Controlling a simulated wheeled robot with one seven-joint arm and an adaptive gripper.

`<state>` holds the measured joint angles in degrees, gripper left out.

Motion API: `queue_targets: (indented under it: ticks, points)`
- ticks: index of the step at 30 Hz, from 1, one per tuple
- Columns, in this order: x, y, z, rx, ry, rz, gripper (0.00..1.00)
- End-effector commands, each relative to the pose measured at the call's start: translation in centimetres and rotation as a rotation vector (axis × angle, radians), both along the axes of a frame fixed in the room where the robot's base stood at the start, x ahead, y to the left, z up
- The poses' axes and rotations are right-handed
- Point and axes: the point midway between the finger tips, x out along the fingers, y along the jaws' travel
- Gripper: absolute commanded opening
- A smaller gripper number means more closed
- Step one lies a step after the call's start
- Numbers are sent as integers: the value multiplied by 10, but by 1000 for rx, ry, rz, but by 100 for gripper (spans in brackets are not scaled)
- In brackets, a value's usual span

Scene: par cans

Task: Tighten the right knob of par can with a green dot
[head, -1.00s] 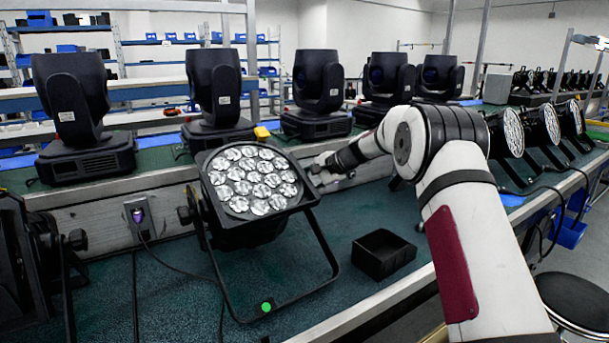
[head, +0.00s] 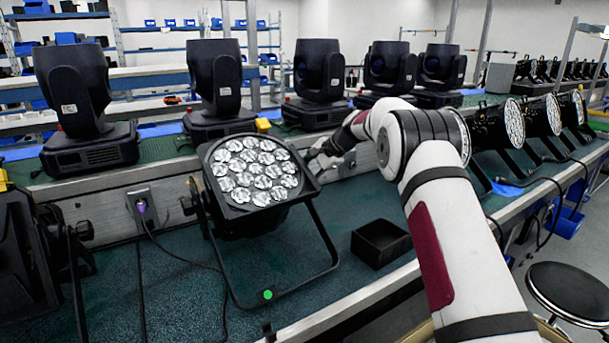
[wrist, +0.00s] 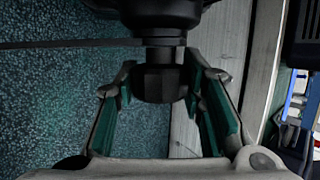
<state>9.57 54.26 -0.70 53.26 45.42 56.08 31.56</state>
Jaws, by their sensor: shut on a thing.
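The par can (head: 258,178) stands on the green bench in the head view, its round lens cluster tilted up toward me. A green dot (head: 268,294) marks the front bar of its black bracket. My gripper (head: 325,160) is at the can's right side. In the wrist view, the dark right knob (wrist: 160,84) sits between the green-padded fingers of my gripper (wrist: 160,92), which is shut on it. The thin bracket arm (wrist: 75,43) runs to the left behind the knob. In the head view my arm and the can's housing hide the knob.
A small black open box (head: 381,243) lies right of the par can. Several moving-head lights (head: 213,88) line the raised back shelf. More par cans (head: 495,130) stand at the right, and another dark fixture (head: 25,255) at the left. A stool (head: 570,292) is at lower right.

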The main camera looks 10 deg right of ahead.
Motion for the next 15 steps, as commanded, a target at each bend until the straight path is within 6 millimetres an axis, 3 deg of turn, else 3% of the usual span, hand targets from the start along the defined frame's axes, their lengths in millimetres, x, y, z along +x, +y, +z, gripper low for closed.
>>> queue_targets:
  ticks: [2, 3, 5, 15]
  points:
    - [-1, -2, -2, -2, 3, 0, 9]
    - [-1, -2, -2, -2, 3, 0, 45]
    - [-1, -1, -2, -2, 3, -1, 58]
    - [-1, -1, 1, 0, 0, 0, 58]
